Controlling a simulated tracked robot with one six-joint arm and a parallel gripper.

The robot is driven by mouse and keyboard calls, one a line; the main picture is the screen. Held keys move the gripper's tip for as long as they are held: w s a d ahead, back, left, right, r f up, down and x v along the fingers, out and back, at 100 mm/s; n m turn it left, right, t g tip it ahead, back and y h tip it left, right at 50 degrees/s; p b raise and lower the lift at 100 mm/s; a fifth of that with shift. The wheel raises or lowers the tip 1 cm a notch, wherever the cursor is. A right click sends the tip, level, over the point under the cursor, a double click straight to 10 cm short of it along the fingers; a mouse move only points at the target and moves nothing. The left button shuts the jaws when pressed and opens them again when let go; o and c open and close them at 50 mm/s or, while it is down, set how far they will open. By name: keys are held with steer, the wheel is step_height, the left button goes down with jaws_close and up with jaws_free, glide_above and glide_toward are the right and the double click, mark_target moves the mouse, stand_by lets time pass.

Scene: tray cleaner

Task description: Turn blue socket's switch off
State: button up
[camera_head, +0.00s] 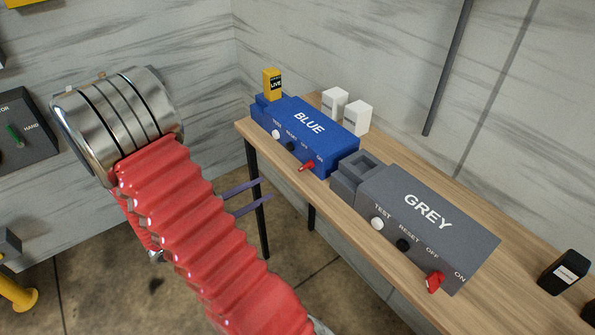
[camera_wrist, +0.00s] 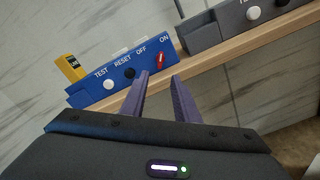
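The blue socket box (camera_head: 330,140), marked BLUE, sits at the left end of the wooden bench. Its front carries a white TEST button (camera_head: 276,134), a black RESET button (camera_head: 290,146) and a red switch (camera_head: 307,165) by the OFF and ON labels. In the wrist view the red switch (camera_wrist: 159,59) is below the ON label, to the right of OFF. My gripper (camera_head: 264,189) is in front of and below the box's left part. In the wrist view its two purple fingers (camera_wrist: 160,77) are apart and empty, pointing toward the box, not visibly touching the switch.
A yellow LIVE block (camera_head: 272,85) and two white blocks (camera_head: 345,110) stand on or behind the blue box. A grey box (camera_head: 455,215) with its own red switch (camera_head: 434,282) sits to the right. The bench edge (camera_wrist: 235,48) runs under both boxes.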

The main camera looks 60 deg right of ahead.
mark_target(300, 169)
steer(key=x, duration=1.3)
jaws_close()
stand_by(0.5)
